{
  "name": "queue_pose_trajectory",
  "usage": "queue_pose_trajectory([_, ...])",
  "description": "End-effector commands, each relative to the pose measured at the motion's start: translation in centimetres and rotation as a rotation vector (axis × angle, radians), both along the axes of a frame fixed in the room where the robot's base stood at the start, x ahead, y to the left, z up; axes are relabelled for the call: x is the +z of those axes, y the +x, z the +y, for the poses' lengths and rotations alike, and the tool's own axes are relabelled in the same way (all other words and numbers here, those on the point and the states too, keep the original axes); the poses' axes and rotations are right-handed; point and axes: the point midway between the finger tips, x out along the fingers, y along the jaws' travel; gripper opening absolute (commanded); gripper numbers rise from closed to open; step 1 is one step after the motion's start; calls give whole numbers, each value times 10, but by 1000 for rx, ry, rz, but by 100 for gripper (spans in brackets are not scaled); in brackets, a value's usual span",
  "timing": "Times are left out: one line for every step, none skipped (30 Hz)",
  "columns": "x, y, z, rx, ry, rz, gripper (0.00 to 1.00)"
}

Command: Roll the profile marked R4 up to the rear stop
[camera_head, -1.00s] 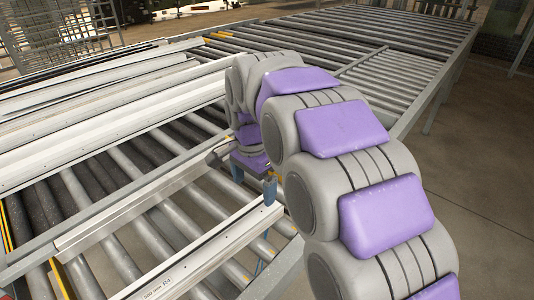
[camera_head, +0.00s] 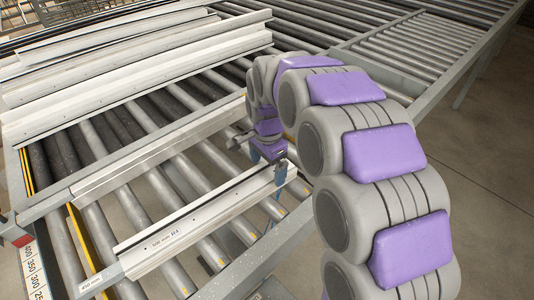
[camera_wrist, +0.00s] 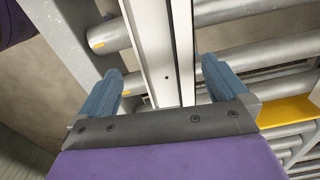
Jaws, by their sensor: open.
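The profile marked R4 (camera_head: 205,218) is a pale bar lying across the rollers, its mark facing the camera near its left half. My gripper (camera_head: 268,172) is at its right end, pointing down. In the wrist view, the blue fingertips (camera_wrist: 160,90) stand open on either side of the profile (camera_wrist: 157,60), with visible gaps to it. Behind R4, across several bare rollers, a grey crossbar (camera_head: 45,204) runs parallel, with a pale strip (camera_head: 160,158) along its front. I cannot tell whether this is the rear stop.
Several longer pale profiles (camera_head: 130,77) lie farther back on the rollers. A numbered scale (camera_head: 32,266) runs along the left edge. A side rail (camera_head: 262,272) passes at the front right, with open floor (camera_head: 475,165) beyond it. Bare rollers lie around R4.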

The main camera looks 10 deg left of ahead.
Motion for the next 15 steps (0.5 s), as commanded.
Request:
queue_pose_trajectory([-12, -1, 1, 2, -3, 4, 100])
queue_pose_trajectory([-17, -1, 1, 2, -3, 4, 100])
queue_pose_trajectory([-23, -1, 2, 2, -4, 4, 100])
queue_pose_trajectory([-28, -1, 2, 2, -4, 4, 100])
queue_pose_trajectory([-32, -1, 3, 3, -4, 3, 100])
queue_pose_trajectory([-37, -1, 3, 2, -4, 2, 100])
queue_pose_trajectory([-41, -1, 2, 2, -3, 3, 100])
queue_pose_trajectory([-44, -1, 1, 2, -2, 3, 100])
queue_pose_trajectory([-47, -1, 1, 1, -2, 4, 100])
queue_pose_trajectory([-49, -1, 1, 1, -2, 4, 100])
queue_pose_trajectory([-51, -1, 0, 1, -1, 4, 100])
queue_pose_trajectory([-53, -1, -1, 2, 0, 3, 100])
queue_pose_trajectory([-54, -1, -2, 2, 1, 2, 100])
queue_pose_trajectory([-54, -1, -3, 2, 1, 1, 100])
queue_pose_trajectory([-55, -1, -4, 2, 2, 1, 100])
